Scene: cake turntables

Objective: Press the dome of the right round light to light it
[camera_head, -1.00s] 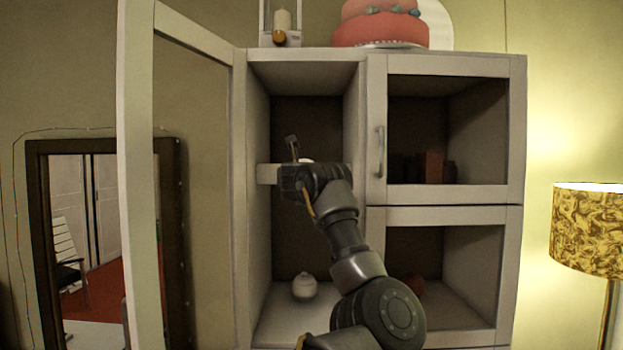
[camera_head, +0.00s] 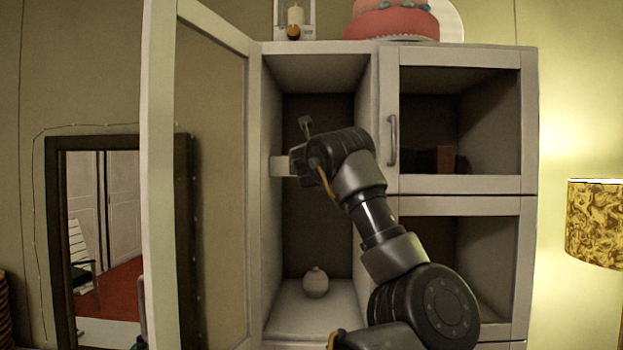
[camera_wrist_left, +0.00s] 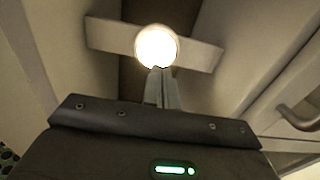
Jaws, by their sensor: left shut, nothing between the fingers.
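A round dome light (camera_wrist_left: 157,46) glows bright white on a pale shelf board (camera_wrist_left: 205,54) in the left wrist view. My left gripper (camera_wrist_left: 161,74) is shut and empty. Its fingertips overlap the dome's lower edge in that view; I cannot tell whether they touch it. In the head view my left wrist (camera_head: 335,155) is in front of the same shelf board (camera_head: 281,166) in the cabinet's open left compartment. It hides the light and the fingertips there. No second round light is visible. My right gripper is out of view.
An open glazed door (camera_head: 158,180) stands left of the compartment. The closed upper-right door has a handle (camera_head: 392,140). A pale round jar (camera_head: 316,282) sits on the compartment floor. A pink cake (camera_head: 392,22) and a candle lantern (camera_head: 295,22) are on top. A patterned lamp (camera_head: 597,222) stands right.

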